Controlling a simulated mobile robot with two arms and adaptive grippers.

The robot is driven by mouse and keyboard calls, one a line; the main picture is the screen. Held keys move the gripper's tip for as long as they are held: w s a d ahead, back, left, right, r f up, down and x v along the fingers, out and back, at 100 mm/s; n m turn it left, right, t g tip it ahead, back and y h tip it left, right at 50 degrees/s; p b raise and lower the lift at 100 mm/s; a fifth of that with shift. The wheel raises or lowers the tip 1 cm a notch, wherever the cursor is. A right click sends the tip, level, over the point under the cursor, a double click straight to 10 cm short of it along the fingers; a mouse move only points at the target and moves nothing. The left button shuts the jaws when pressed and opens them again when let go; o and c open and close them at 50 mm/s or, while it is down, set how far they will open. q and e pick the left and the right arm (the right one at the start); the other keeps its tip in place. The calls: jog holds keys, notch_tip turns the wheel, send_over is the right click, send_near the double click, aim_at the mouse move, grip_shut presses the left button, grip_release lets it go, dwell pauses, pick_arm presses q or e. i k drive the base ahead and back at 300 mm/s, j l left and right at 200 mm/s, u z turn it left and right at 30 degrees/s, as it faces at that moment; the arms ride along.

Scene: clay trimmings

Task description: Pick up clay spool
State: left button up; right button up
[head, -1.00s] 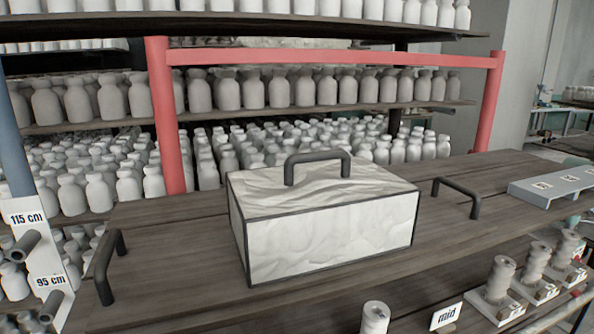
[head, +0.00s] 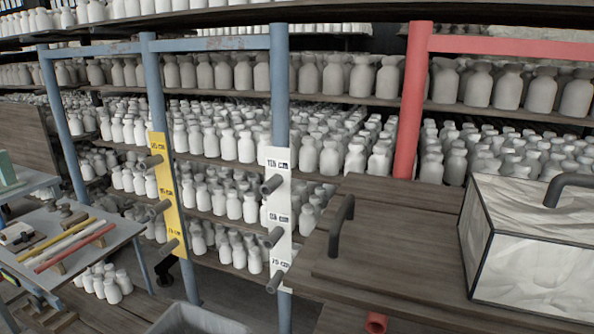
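No clay spool can be made out in the head view now. A box with crumpled white clay-like faces (head: 535,262), dark edges and a dark top handle stands on the wooden board (head: 385,225) at the right, cut off by the frame. Neither of my grippers is in view.
A dark handle (head: 341,225) rises from the board's left end. Blue posts (head: 281,100) carry yellow (head: 166,195) and white (head: 279,210) height plates with pegs. A side table (head: 75,262) holds coloured rods. Shelves of pale bottles (head: 235,145) fill the back. A grey bin (head: 195,322) sits low.

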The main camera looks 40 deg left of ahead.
aim_at(64, 209)
jog(key=j+u, duration=0.25)
jog(key=u, duration=0.2)
jog(key=j+u, duration=0.25)
jog(key=u, duration=0.15)
jog(key=j+u, duration=0.15)
jog(key=j, duration=0.3)
jog(key=i+j+u, duration=0.15)
jog(key=j, duration=0.3)
jog(key=i+j+u, duration=0.1)
jog(key=j, duration=0.3)
jog(key=i+j+u, duration=0.15)
jog(key=j, duration=0.25)
jog(key=i+j+u, duration=0.15)
jog(key=j, duration=0.3)
jog(key=i+j, duration=0.15)
jog(key=j, duration=0.25)
jog(key=i+j, duration=0.2)
jog(key=j, duration=0.2)
jog(key=i+j, duration=0.15)
jog(key=j, duration=0.25)
jog(key=i+j, duration=0.15)
jog(key=j, duration=0.25)
jog(key=i+j, duration=0.15)
jog(key=j, duration=0.25)
jog(key=i+j, duration=0.15)
jog(key=j, duration=0.25)
jog(key=i+j+u, duration=0.1)
jog(key=j, duration=0.3)
jog(key=i, duration=0.1)
